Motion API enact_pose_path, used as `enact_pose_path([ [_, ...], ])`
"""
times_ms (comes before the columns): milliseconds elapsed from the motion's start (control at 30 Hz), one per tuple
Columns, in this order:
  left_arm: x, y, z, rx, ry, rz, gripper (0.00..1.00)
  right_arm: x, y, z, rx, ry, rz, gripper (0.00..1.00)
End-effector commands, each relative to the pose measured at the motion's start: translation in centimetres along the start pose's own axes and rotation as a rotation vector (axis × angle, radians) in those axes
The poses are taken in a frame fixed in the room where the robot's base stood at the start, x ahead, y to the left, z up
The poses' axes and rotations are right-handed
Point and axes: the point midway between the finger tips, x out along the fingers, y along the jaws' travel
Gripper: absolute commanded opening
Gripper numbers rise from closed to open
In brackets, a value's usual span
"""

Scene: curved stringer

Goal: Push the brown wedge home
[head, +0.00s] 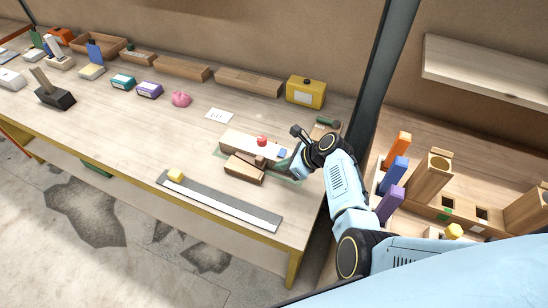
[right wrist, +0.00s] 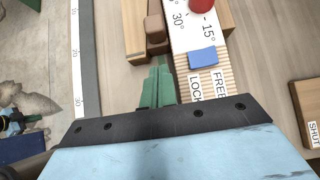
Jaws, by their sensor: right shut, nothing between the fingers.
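The brown wedge (right wrist: 155,28) lies between a pale wooden block (right wrist: 133,32) and a white-topped fixture (right wrist: 182,38) in the right wrist view. In the head view the brown wedge (head: 260,161) is small, at the right end of the wooden block (head: 243,170). My right gripper (right wrist: 159,64) has green fingers, shut and empty, pointing at the wedge's near end. The fingertips are very close to it; I cannot tell whether they touch. In the head view the right gripper (head: 284,165) is just right of the wedge. My left gripper is not in view.
The fixture carries a red knob (right wrist: 200,4) and a blue slider (right wrist: 202,57) above the words FREE and LOCK. A yellow container (head: 305,92) stands behind. The bench's middle is mostly clear.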

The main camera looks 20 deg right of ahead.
Motion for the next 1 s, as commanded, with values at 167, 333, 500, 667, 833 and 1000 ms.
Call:
enact_pose_path([
  [167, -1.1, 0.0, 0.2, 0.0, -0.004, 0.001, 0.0, -4.0, -0.1, 0.1, -0.002, 0.002, -0.005, 0.0],
  [333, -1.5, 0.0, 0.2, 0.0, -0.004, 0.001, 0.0, -7.1, -0.1, 0.0, -0.001, 0.003, -0.003, 0.0],
  [500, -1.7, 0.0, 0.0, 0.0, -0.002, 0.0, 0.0, -9.2, 0.0, 0.0, -0.001, 0.003, -0.001, 0.0],
  [667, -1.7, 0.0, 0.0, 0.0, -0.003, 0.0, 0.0, -9.8, 0.0, 0.0, -0.001, 0.003, 0.0, 0.0],
  [833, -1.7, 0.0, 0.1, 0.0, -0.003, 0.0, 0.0, -9.8, 0.0, 0.0, -0.001, 0.004, 0.0, 0.0],
  [1000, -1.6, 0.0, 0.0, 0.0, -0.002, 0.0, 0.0, -7.7, 1.6, -0.3, -0.067, 0.029, 0.009, 0.0],
])
